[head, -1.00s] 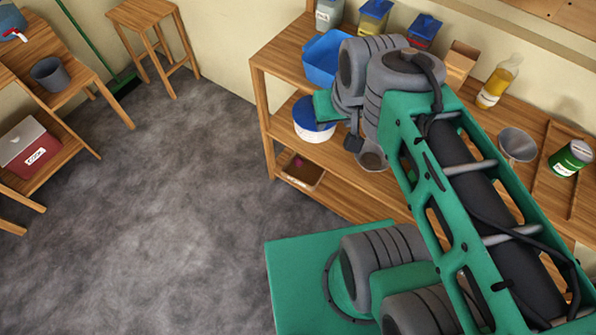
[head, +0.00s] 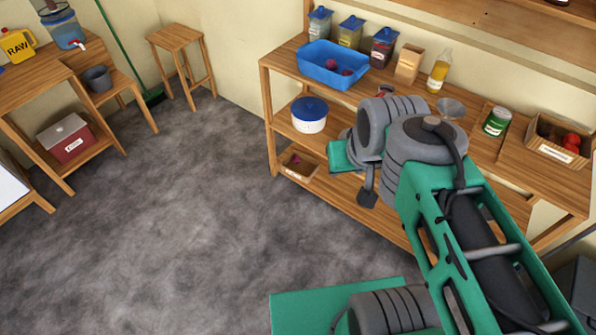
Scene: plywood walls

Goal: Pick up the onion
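Two dark red-purple round things lie in the blue bin (head: 333,74) on the shelf unit's top; one (head: 330,64) may be an onion, but they are too small to be sure. A small purple-pink thing (head: 296,160) shows in the labelled open box (head: 301,168) on the bottom shelf; I cannot tell what it is. My teal and grey arm reaches over the right of the view, in front of the shelves. My gripper's fingers cannot be made out and seem hidden behind the arm's links.
The wooden shelf unit (head: 268,95) also bears several lidded jars, a paper bag (head: 408,63), an oil bottle (head: 439,72), a funnel (head: 451,108), a green can (head: 497,121), a box of red items (head: 559,140), and a blue-lidded tub (head: 309,115). Open floor (head: 190,230) lies left; a stool (head: 176,38) stands behind.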

